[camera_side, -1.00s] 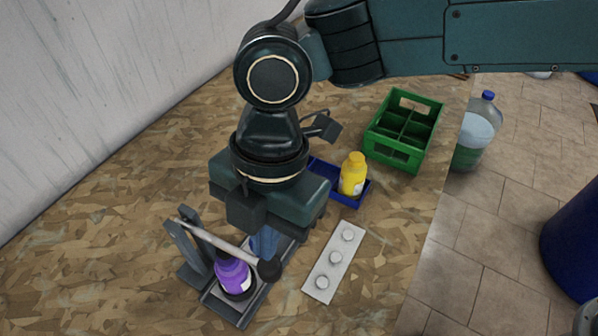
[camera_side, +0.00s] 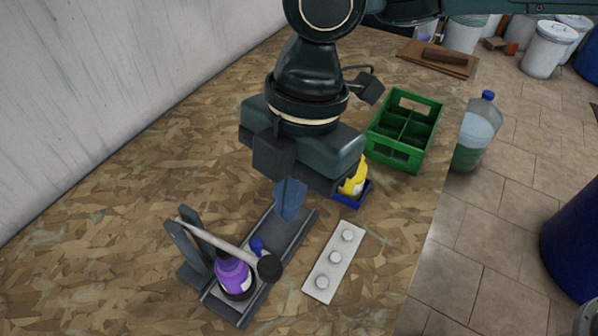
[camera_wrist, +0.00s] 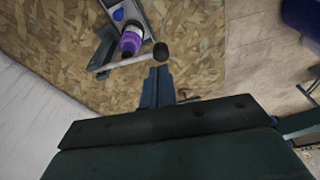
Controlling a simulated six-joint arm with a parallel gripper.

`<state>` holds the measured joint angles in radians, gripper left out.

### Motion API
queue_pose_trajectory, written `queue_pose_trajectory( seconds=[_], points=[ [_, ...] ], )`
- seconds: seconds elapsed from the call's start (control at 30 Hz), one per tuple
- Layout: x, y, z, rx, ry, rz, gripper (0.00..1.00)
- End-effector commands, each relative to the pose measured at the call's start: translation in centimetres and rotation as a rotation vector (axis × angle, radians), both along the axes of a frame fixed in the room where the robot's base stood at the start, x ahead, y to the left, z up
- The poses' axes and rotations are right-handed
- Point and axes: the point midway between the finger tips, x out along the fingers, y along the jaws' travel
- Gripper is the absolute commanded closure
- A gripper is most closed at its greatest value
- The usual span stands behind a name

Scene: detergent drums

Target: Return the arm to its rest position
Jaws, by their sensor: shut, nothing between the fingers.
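My gripper (camera_side: 290,200) is shut and empty, with its blue fingers pointing down above the far end of a grey rail fixture. It also shows in the wrist view (camera_wrist: 157,88). A purple bottle (camera_side: 233,275) stands in the grey fixture (camera_side: 287,243) at lower left, under a pale bar with a black knob (camera_side: 269,268). The bottle also shows in the wrist view (camera_wrist: 131,41). A small blue part (camera_side: 257,246) is beside the bottle on the rail. My gripper is apart from the bottle.
A yellow bottle (camera_side: 354,180) is in a blue tray (camera_side: 353,200), partly hidden behind my gripper. A green crate (camera_side: 396,155) is at the back right. A white plate with several round knobs (camera_side: 334,262) lies right of the fixture. The board's left part is clear.

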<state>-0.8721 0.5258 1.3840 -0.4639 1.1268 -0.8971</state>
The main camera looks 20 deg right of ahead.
Motion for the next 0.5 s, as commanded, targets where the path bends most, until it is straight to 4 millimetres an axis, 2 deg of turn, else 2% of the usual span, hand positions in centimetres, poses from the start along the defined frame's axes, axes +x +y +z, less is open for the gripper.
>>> queue_pose_trajectory(
  seconds=[0.2,0.5],
  points=[
    [2.3,-6.1,3.5,0.020,-0.017,-0.258,1.00],
    [3.5,-15.2,7.2,0.056,-0.036,-0.643,1.00]
  ],
)
